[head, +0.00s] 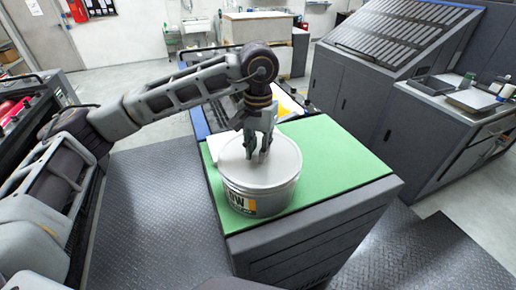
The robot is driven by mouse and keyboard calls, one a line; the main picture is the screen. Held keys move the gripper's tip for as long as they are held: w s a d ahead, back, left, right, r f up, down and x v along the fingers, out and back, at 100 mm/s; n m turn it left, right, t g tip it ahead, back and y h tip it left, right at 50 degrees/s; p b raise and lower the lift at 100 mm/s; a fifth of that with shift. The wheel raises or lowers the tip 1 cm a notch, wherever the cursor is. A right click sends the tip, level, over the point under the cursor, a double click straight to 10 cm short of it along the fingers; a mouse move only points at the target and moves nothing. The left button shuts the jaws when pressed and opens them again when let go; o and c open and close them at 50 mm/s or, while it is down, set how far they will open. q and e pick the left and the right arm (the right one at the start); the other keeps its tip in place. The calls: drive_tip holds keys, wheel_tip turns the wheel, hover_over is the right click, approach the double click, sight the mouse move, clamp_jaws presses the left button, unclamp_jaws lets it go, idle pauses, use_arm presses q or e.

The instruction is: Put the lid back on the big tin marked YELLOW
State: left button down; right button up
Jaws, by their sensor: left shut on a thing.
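The big tin (262,200) stands upright on a green-topped cabinet. Its label shows the letters "OW" and a yellow-orange patch; the rest of the label is turned out of view. A light grey round lid (283,165) lies over the tin's top. I cannot tell whether it is pressed down fully. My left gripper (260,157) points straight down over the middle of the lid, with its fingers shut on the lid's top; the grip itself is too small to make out. My right gripper is not in view.
The green mat (345,160) has free room to the right of the tin. A white sheet or cloth (212,147) lies behind the tin at left. A grey machine (390,50) and a side counter (470,98) with small items stand at the right.

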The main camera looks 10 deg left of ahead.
use_arm(q)
drive_tip(key=shift+b, duration=0.75)
idle(1.8)
drive_tip(key=shift+f+b, duration=0.15)
drive_tip(key=shift+b, duration=0.65)
idle(1.7)
drive_tip(key=c, duration=1.2)
unclamp_jaws()
drive_tip(key=o, duration=0.5)
drive_tip(key=shift+r+p, duration=1.5)
drive_tip(key=shift+r, duration=2.05)
